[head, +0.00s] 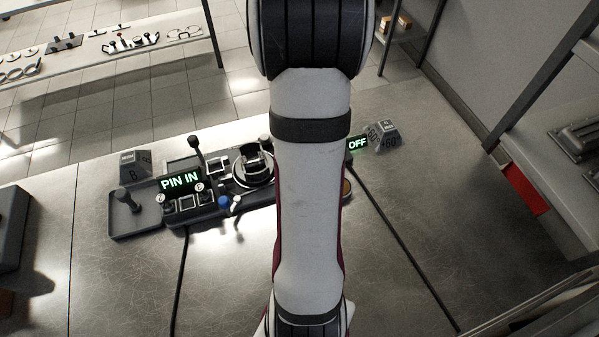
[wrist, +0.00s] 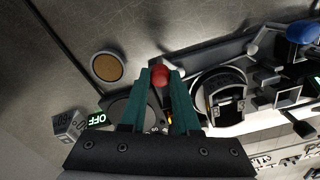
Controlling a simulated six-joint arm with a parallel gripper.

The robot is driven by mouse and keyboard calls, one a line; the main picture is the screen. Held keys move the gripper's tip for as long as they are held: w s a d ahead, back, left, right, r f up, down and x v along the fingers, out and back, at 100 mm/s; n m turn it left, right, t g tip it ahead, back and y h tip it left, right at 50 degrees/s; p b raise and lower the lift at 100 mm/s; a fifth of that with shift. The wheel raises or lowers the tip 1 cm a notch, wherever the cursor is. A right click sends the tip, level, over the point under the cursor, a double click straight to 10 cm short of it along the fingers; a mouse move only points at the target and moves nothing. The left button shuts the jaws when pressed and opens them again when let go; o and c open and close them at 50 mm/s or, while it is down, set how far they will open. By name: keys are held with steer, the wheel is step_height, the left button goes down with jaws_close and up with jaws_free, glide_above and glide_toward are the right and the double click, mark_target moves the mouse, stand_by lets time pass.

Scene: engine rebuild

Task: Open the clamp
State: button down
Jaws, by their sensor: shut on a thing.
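In the wrist view, my gripper (wrist: 160,76) is shut on a red ball knob (wrist: 160,75), held between its teal fingertips. What the knob joins to is mostly hidden by the fingers. A round fixture (wrist: 222,98) with a dark curved part inside a light ring stands just right of the fingers; I cannot tell for sure how the knob links to it. In the head view the round fixture (head: 253,170) shows left of my arm, which hides my gripper and the red knob. I cannot tell the clamp's state.
A blue knob (head: 224,202) and an upright black lever (head: 195,146) stand near a "PIN IN" display (head: 180,183). An "OFF" display (head: 357,144) and a grey block (head: 384,136) are right of my arm. A brown disc (wrist: 107,67) lies near the fingers.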

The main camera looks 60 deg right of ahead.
steer(key=shift+d+n, duration=0.15)
steer(key=shift+n, duration=0.15)
steer(key=c, duration=0.6)
jaws_free()
steer(key=shift+c, duration=0.2)
step_height(320, 180, up, 16)
steer(key=shift+f, duration=0.1)
